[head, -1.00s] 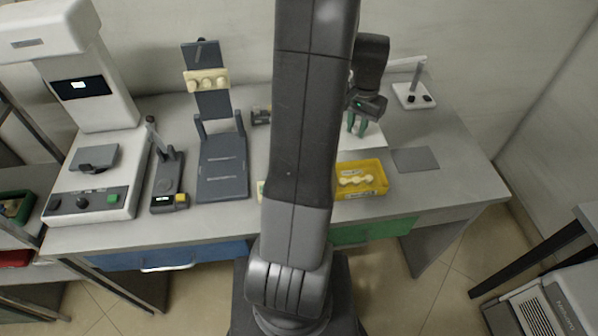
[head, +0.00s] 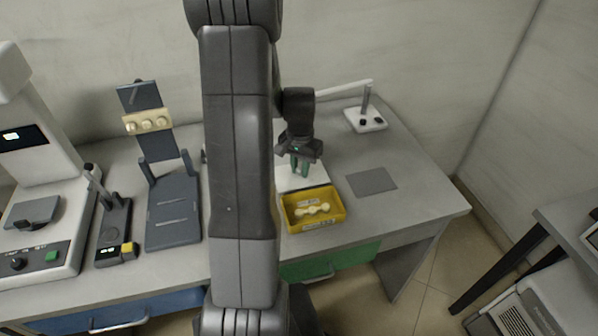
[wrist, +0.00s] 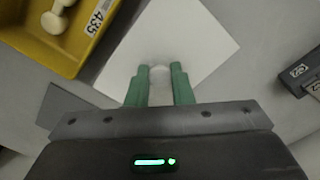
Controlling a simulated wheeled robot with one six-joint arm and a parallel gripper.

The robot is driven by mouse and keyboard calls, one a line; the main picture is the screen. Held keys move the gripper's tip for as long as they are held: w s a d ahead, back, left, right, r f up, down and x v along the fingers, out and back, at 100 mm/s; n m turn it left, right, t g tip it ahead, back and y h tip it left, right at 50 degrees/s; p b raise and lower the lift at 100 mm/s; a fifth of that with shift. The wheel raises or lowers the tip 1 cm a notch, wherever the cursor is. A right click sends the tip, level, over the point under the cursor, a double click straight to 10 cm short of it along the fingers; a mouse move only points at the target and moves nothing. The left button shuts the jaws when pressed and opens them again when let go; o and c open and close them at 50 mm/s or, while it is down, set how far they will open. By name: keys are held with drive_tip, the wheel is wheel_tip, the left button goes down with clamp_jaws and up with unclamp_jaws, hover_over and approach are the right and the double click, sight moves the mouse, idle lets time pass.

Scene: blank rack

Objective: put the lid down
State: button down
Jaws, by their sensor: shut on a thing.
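My gripper (head: 300,172) is over the white square plate (head: 310,179) at the back of the bench. In the wrist view my gripper's green fingers (wrist: 160,71) are shut on a small pale rounded thing (wrist: 160,75), which I take to be the lid. Most of it is hidden between the fingertips, and it is hard to tell from the white plate (wrist: 205,40) behind it. I cannot tell whether it touches the plate.
A yellow tray (head: 335,222) with cream knobbed pieces (head: 312,209) stands in front of the plate. A flat grey mat (head: 372,181) lies to the right, with clear bench around it. A white stand (head: 366,122) is behind. A dark labelled device (wrist: 302,72) is beside the plate.

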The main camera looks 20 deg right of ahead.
sight(300, 169)
drive_tip(key=shift+f, duration=0.9)
drive_tip(key=shift+f, duration=0.1)
drive_tip(key=c, duration=1.3)
unclamp_jaws()
wheel_tip(300, 169, up, 12)
drive_tip(key=shift+r, duration=0.1)
